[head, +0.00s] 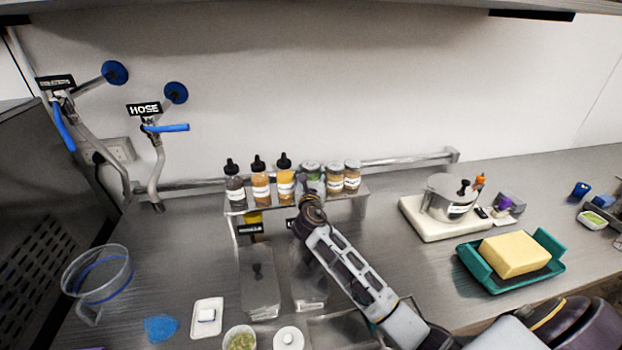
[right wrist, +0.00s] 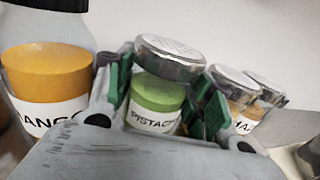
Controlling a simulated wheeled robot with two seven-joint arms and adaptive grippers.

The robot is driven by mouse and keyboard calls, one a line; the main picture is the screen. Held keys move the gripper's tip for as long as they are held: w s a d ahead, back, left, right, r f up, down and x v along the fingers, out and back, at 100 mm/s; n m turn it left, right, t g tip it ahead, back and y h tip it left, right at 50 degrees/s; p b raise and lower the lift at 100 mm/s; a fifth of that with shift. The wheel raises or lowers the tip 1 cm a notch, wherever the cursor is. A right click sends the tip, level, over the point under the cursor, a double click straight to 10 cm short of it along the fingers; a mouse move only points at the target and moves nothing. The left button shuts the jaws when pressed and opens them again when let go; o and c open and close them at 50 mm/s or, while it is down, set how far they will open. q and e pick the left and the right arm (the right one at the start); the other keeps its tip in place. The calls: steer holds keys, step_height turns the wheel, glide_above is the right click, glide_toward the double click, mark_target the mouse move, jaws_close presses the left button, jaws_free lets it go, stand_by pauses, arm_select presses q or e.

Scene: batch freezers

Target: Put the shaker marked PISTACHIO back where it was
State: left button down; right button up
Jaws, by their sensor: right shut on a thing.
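The shaker marked PISTACHIO (right wrist: 157,98) shows in the right wrist view, a jar with green contents, a white label and a metal lid. My right gripper (right wrist: 165,100) is shut on it, a green-padded finger at each side. In the head view my right gripper (head: 308,203) is at the small raised shelf (head: 345,193), and the shaker's lid (head: 311,167) shows in the row above it. The shaker looks nearly upright; whether its base touches the shelf is hidden by the gripper. My left gripper is not in view.
The MANGO bottle (right wrist: 48,85) stands close left of the held shaker. Two more shakers (head: 335,180) (head: 352,177) stand close right. A pot on a white scale (head: 425,222) and a butter block (head: 515,254) are farther right. Metal containers (head: 260,290) stand below the shelf.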

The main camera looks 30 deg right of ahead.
steer(key=shift+f, duration=0.45)
steer(key=shift+f, duration=0.15)
steer(key=o, duration=0.7)
steer(key=shift+o, duration=0.2)
steer(key=shift+b+v, duration=0.55)
steer(key=shift+v, duration=5.45)
